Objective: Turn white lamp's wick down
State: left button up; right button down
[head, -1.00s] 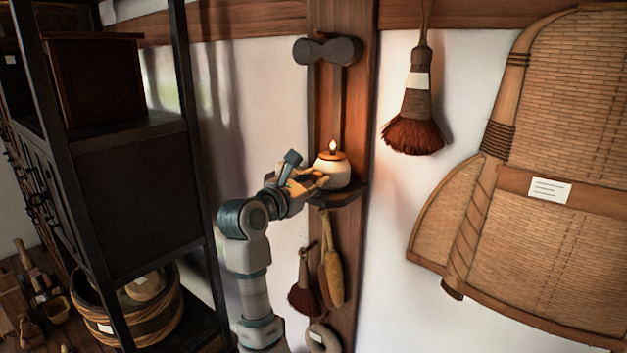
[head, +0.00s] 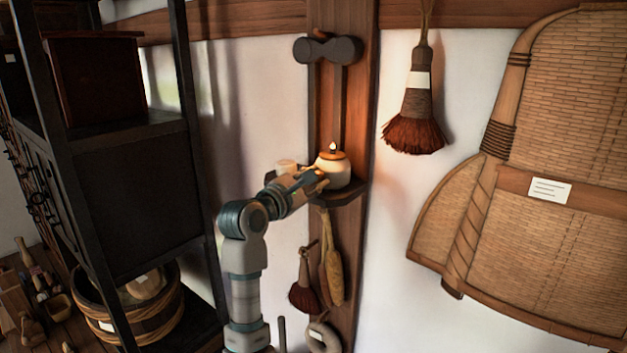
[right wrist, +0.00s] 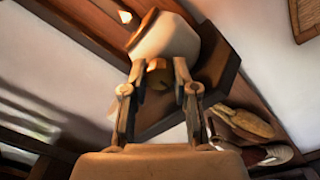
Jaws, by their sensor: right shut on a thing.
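The white lamp (head: 337,173) stands upright on a small dark shelf (head: 351,194) fixed to the wooden post. A small flame (head: 333,147) burns above its orange-brown top. My right gripper (head: 322,180) is at the lamp's left front side. In the right wrist view, the lamp (right wrist: 166,40) appears tilted, and its small round brass-brown knob (right wrist: 158,76) sits between my right gripper's fingers (right wrist: 158,68). The fingers are closed on the knob, partly hiding its sides. My left gripper does not show.
A dark double-round fitting (head: 328,50) is on the post above the lamp. Brushes (head: 304,296) hang below the shelf. A larger brush (head: 414,132) and a woven panel (head: 570,110) hang at right. A dark rack (head: 130,205) stands at left.

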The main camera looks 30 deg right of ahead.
jog(key=c, duration=0.9)
grip_release()
jog(key=shift+a, duration=0.1)
jog(key=v, duration=1.2)
jog(key=shift+w+a+f, duration=0.1)
jog(key=shift+f, duration=0.05)
